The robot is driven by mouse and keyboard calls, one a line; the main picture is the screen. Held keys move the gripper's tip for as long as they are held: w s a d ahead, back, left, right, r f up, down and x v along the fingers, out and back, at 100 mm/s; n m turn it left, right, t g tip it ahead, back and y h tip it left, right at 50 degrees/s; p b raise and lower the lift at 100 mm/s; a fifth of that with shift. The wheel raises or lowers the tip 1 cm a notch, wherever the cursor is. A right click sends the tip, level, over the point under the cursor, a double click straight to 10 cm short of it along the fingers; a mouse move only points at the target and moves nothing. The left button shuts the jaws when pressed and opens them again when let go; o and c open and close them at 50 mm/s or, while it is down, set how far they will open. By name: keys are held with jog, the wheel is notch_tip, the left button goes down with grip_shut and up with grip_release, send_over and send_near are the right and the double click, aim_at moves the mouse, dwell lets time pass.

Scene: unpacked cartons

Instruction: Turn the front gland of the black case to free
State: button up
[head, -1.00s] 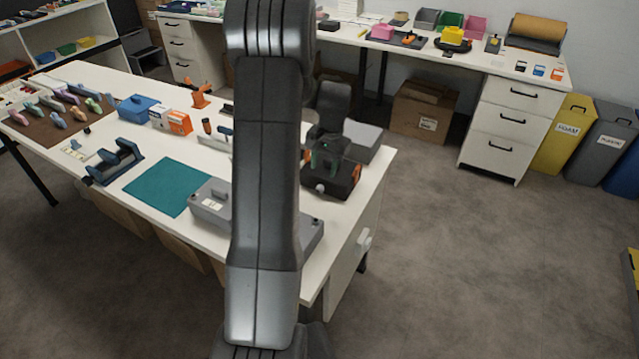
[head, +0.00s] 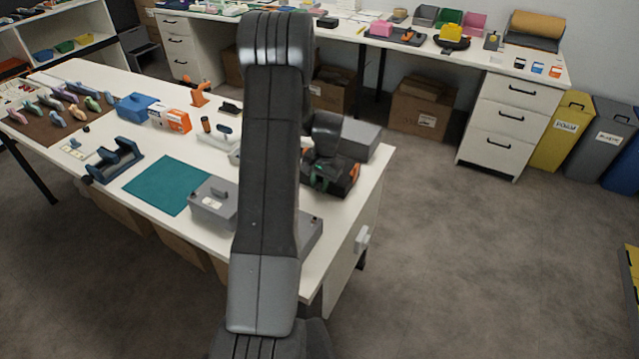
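The black case (head: 346,184) stands near the right end of the white table, partly covered by my arm's end. A small orange-red part shows at its right side. My gripper (head: 319,184), dark with green at its fingers, is at the front left of the case. It overlaps the place of the front gland, so the gland is hidden or too small to make out. I cannot tell whether the fingers touch it or how far apart they are.
A grey box (head: 361,138) stands just behind the case. The floor to the right is clear.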

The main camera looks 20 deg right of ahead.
grip_shut()
jog(key=shift+a, duration=0.1)
jog(key=shift+w+g+h, duration=0.1)
jog(key=shift+g+h, duration=0.3)
jog(key=shift+w+a+f+g+h, duration=0.15)
jog(key=shift+a+g+h, duration=0.05)
jog(key=shift+g+h, duration=0.45)
jog(key=shift+g+h+b, duration=0.5)
jog(key=shift+g+h, duration=0.05)
jog(key=shift+g, duration=0.1)
